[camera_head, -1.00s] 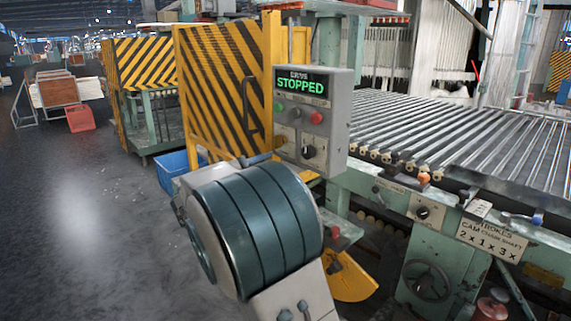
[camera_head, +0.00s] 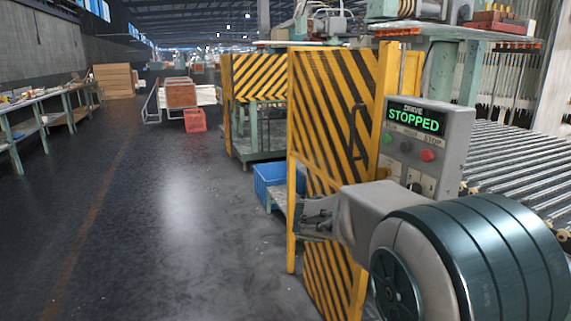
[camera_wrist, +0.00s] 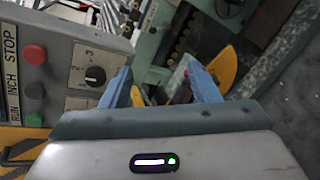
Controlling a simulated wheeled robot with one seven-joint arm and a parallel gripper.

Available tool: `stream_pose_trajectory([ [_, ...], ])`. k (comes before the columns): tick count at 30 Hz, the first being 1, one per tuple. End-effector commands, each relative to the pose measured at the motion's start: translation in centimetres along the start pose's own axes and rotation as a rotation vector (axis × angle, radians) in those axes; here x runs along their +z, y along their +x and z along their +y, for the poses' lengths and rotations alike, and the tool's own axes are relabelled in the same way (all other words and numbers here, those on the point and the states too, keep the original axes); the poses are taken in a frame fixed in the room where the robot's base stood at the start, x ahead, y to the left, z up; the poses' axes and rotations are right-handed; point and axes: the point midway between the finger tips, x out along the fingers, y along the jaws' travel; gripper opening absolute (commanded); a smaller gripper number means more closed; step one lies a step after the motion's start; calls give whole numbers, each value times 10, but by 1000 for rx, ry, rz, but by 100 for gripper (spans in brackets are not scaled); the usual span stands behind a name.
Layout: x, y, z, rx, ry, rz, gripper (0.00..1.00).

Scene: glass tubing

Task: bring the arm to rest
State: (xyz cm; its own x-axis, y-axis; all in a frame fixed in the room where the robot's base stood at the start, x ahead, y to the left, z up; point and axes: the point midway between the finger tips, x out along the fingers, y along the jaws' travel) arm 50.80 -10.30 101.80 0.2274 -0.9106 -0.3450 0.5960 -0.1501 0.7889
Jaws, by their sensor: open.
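My gripper (camera_wrist: 158,74) shows in the wrist view with its two blue fingers spread apart and nothing between them. The grey drive control panel (camera_wrist: 60,70) is to the left of the fingers, with red, black and green buttons and a rotary knob. In the head view the panel (camera_head: 425,145) reads STOPPED in green letters. My arm's large grey and teal link fills the lower right of the head view, in front of the machine.
A yellow-and-black striped guard (camera_head: 330,130) stands left of the panel, close behind my arm. A blue crate (camera_head: 270,182) is beside it. The machine's roller bed (camera_head: 510,160) is at right. Open floor (camera_head: 170,220) lies at left, with a workbench (camera_head: 45,105) beyond.

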Motion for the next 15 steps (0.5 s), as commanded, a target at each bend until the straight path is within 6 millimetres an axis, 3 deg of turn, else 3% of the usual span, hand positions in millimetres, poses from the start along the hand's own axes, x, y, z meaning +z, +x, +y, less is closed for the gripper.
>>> stream_pose_trajectory([
  [1, 25, -1, -8, -105, 50, 34, 55],
  [6, 67, -19, -60, -435, 228, 153, 55],
  [15, 115, -94, -121, -916, 620, 325, 55],
])
